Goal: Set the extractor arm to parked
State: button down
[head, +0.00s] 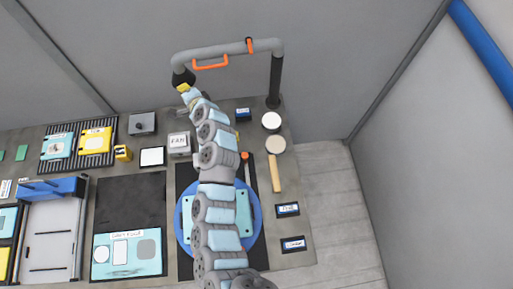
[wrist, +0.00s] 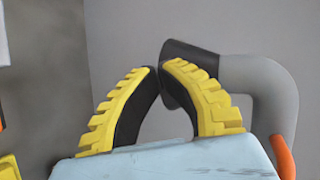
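The extractor arm (head: 228,49) is a grey pipe at the back of the bench, on a black post (head: 275,80) at its right end. It reaches left and bends down to a black nozzle (head: 181,76). My gripper (head: 183,87) is at the nozzle, left of the handle. In the wrist view its yellow fingers (wrist: 158,68) have their tips almost together, with nothing visible between them. The pipe's black end (wrist: 190,52) is just behind the tips; contact is unclear.
My arm crosses above the blue round plate (head: 258,222). A FAN box (head: 179,143), a grey box (head: 142,123) and a rack (head: 77,167) with cyan and yellow pieces stand on the left. Two round pads (head: 271,121) and a wooden stick (head: 274,172) lie on the right.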

jog(key=s+d+r, duration=0.1)
jog(key=s+r, duration=0.4)
jog(key=s, duration=0.8)
jog(key=shift+r, duration=0.2)
dwell(0.4)
